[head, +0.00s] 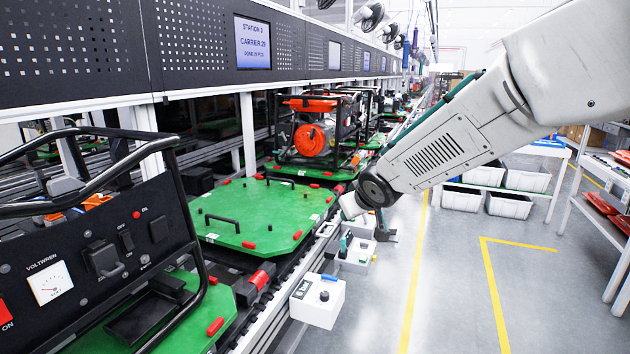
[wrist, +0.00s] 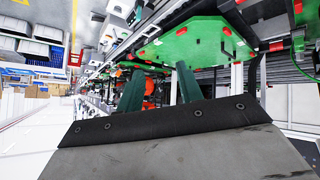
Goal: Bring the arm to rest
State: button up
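My arm reaches in from the upper right of the head view. My gripper (head: 385,226) is at its end, by the aisle-side edge of the conveyor, right of a green carrier (head: 225,210). In the wrist view two green fingers of my gripper (wrist: 158,70) stand apart with nothing held between them. The wrist view is turned, with the green carrier (wrist: 185,44) in its upper part. The carrier bears no generator, only dark handles and red pegs.
A black-framed generator (head: 100,250) stands close at left, an orange one (head: 312,138) farther back. White control boxes (head: 318,300) line the conveyor edge. A shelf with white bins (head: 510,205) stands to the right. The marked floor (head: 460,290) is clear.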

jog(key=s+d+r+m+g+h, duration=0.25)
jog(key=s+d, duration=0.55)
jog(key=s, duration=0.6)
jog(key=s+d+r+m+g+h, duration=0.1)
jog(key=s+d+r+m+g, duration=0.15)
jog(key=s+d, duration=0.9)
jog(key=s+a+f+g+y, duration=0.1)
jog(key=s+a+f+g, duration=0.1)
jog(key=s, duration=1.4)
jog(key=shift+s+a+f+m+g, duration=0.15)
jog(key=shift+s+f+m+g, duration=0.25)
jog(key=shift+f+g, duration=0.25)
jog(key=shift+w+y, duration=0.1)
jog(key=shift+y, duration=0.15)
